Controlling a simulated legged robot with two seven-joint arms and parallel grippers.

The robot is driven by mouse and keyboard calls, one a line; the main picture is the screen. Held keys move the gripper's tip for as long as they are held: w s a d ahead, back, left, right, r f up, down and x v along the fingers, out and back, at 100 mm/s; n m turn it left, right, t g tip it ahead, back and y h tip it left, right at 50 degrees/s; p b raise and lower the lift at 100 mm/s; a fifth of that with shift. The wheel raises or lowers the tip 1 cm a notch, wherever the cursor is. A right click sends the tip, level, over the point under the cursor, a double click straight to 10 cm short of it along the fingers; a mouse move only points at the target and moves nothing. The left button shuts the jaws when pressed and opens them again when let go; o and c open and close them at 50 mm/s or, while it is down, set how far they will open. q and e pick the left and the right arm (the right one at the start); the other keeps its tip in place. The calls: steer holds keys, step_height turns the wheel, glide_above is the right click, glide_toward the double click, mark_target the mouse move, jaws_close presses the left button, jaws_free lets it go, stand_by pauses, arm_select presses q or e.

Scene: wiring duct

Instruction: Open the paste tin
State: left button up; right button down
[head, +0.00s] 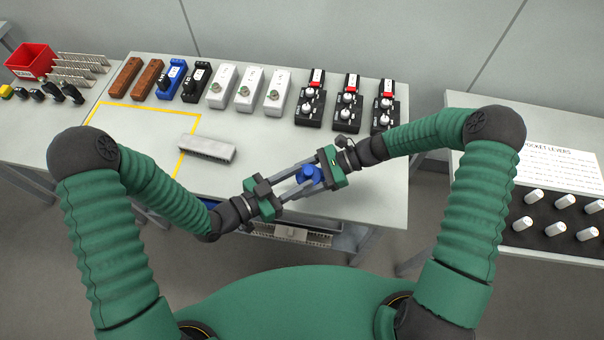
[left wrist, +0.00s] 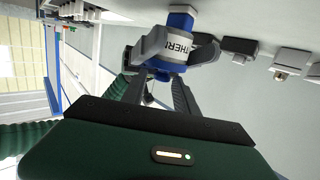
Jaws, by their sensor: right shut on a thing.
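In the left wrist view the tin (left wrist: 180,42) shows blue ends and a white label with dark lettering, partly cut off. My right gripper (head: 318,168) is shut on the tin from the right. My left gripper (head: 290,184) faces it from the left, its fingers apart and close to the tin. In the left wrist view my left fingers (left wrist: 157,92) stand apart below the tin. Gripper parts hide some of the tin, and I cannot tell whether my left fingers touch it.
The workbench (head: 250,120) carries a row of brown, blue, black, white and knobbed devices along its back. A grey ridged block (head: 207,149) lies by the yellow marked area. A red bin (head: 30,61) is far left. A side table (head: 555,165) with white knobs is right.

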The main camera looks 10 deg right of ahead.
arm_select(q)
steer(key=shift+x, duration=1.1)
steer(key=shift+s, duration=0.15)
jaws_close()
steer(key=shift+r, duration=0.1)
arm_select(e)
steer(key=shift+w, duration=0.1)
arm_select(q)
steer(key=shift+d+r, duration=0.15)
steer(key=shift+r, duration=0.55)
arm_select(e)
steer(key=shift+f, duration=0.1)
arm_select(q)
steer(key=shift+s+d+r, duration=0.1)
steer(key=shift+s+r, duration=0.05)
steer(key=shift+s, duration=0.05)
arm_select(e)
steer(key=shift+a, duration=0.1)
